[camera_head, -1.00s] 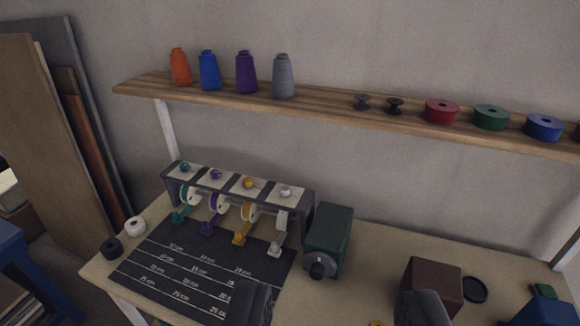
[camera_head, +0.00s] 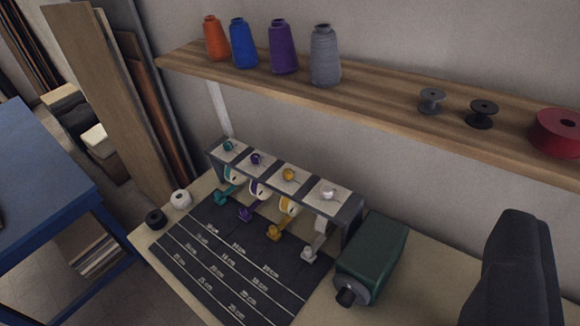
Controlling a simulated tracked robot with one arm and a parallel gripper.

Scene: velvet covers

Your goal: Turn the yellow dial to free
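A dark rack (camera_head: 350,222) stands on the workbench with several white plates on its sloping top. Each plate carries a small coloured knob. The yellow dial (camera_head: 288,175) is on the third plate from the left, between the purple knob (camera_head: 256,159) and the white knob (camera_head: 328,193). Its pointer and markings are too small to read. Below it are a yellow-and-white reel (camera_head: 288,207) and a yellow lever (camera_head: 275,233). A dark part of my gripper (camera_head: 515,265) shows at the lower right, well away from the dial. Its finger gap cannot be made out.
A green box (camera_head: 373,255) with a black knob stands right of the rack. A dark measuring mat (camera_head: 215,255) lies in front. A wooden shelf (camera_head: 385,92) with cones and spools hangs above the rack. A blue table (camera_head: 45,165) stands at left.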

